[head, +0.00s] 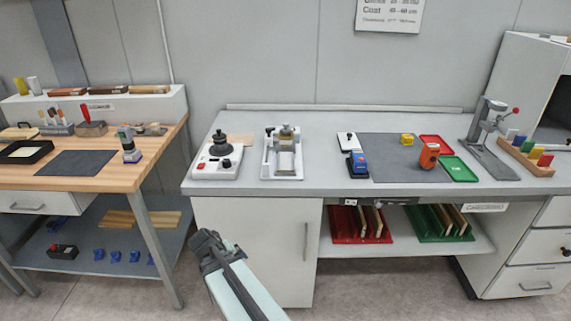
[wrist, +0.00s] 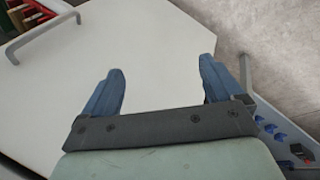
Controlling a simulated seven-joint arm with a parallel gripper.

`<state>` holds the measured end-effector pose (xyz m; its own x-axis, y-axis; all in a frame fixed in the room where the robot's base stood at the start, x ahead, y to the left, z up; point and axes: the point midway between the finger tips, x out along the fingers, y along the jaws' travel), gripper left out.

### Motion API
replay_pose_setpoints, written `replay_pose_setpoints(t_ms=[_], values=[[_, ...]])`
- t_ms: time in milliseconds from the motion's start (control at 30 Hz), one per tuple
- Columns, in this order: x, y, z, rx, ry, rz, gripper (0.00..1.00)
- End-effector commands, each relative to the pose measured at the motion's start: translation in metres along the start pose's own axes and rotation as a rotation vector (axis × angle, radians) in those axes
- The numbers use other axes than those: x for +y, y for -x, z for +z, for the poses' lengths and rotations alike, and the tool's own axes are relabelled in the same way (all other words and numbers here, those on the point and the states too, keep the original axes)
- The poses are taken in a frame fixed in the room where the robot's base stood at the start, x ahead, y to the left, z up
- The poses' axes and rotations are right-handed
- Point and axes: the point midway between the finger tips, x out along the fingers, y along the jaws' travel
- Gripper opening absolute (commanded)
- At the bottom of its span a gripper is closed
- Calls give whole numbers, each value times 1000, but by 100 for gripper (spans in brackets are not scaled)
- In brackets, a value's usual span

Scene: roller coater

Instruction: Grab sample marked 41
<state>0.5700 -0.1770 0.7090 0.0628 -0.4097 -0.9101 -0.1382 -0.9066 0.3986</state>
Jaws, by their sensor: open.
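No marking 41 can be read in either view. Upright wooden-edged panels (head: 372,222) stand in a red rack (head: 343,226) on the shelf under the grey bench. More such panels (head: 455,217) stand in a green rack (head: 428,225) to its right. These may be the samples; I cannot tell which is which. My gripper (head: 207,240) is in front of the white cabinet door, left of the racks and apart from them. In the wrist view my gripper (wrist: 163,78) has its two blue fingers spread, with nothing between them.
The white cabinet door (head: 255,245) with its vertical handle (head: 306,242) lies between my gripper and the racks. The grey benchtop (head: 320,190) above the shelf holds devices and red and green trays. A wooden table (head: 95,178) stands left. Floor shows in front.

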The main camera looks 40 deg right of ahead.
Motion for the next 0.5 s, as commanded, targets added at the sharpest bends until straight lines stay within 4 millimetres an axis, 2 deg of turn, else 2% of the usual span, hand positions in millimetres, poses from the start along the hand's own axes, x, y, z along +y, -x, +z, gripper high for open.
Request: replay_pose_setpoints(t_ms=[100,500], values=[[31,26,-23,52,-34,40,94],[135,105,-80,138,-117,131,94]])
